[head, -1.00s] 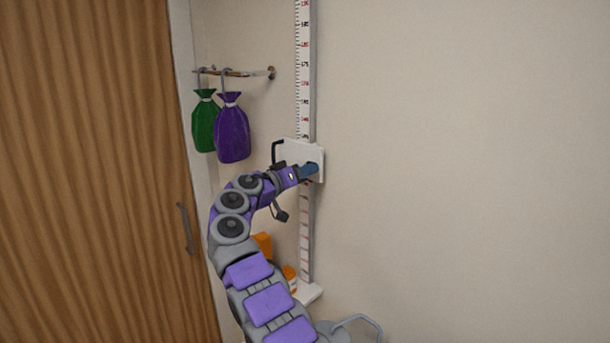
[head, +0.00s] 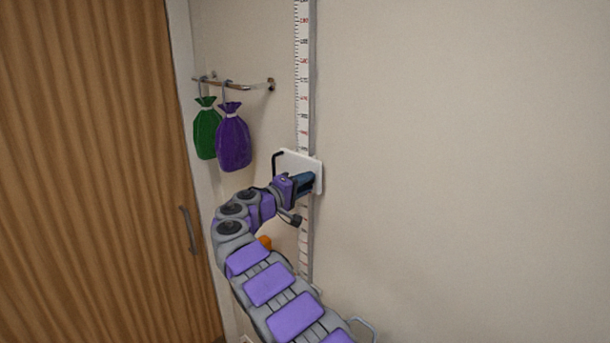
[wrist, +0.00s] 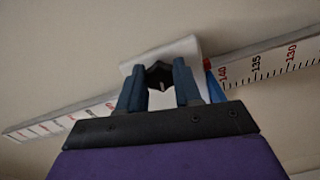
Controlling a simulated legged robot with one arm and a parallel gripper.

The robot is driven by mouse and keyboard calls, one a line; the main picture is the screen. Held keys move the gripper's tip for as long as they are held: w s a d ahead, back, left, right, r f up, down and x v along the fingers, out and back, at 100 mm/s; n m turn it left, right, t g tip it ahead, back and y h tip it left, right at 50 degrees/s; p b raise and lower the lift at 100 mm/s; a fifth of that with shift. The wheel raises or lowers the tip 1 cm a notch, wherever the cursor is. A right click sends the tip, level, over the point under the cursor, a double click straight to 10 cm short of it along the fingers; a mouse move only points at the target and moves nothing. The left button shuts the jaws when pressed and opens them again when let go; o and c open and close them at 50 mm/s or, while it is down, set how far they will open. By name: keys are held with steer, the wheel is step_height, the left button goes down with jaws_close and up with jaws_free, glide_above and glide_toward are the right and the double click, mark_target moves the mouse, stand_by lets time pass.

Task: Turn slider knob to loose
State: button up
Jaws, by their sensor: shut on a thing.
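The slider is a white plate (head: 289,160) on a vertical measuring rail (head: 302,90) on the wall in the head view. It has a thin black handle (head: 275,161) at its left. In the wrist view the white slider plate (wrist: 184,49) lies across the rail, and a dark slider knob (wrist: 158,74) stands on its face. My gripper (wrist: 160,84) has its two blue fingers shut on the knob, one on each side. In the head view my gripper (head: 307,181) is against the plate's front, and the knob is hidden.
A green bag (head: 206,133) and a purple bag (head: 233,142) hang from a wall rack (head: 235,84) to the left. A wooden door (head: 90,170) with a handle (head: 188,230) is at far left. An orange object (head: 265,242) shows behind my arm. Bare wall is right.

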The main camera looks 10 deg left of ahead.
steer(key=shift+a+r+n+p, duration=0.1)
steer(key=shift+r+n+p, duration=0.1)
steer(key=shift+n+p, duration=0.85)
steer(key=o, duration=1)
steer(key=shift+w+a+f, duration=0.1)
steer(key=shift+a+f, duration=0.1)
steer(key=shift+a, duration=0.05)
steer(key=shift+o, duration=0.2)
steer(key=shift+d, duration=0.1)
steer(key=b+v, duration=0.2)
steer(key=v, duration=1.5)
steer(key=shift+a, duration=0.25)
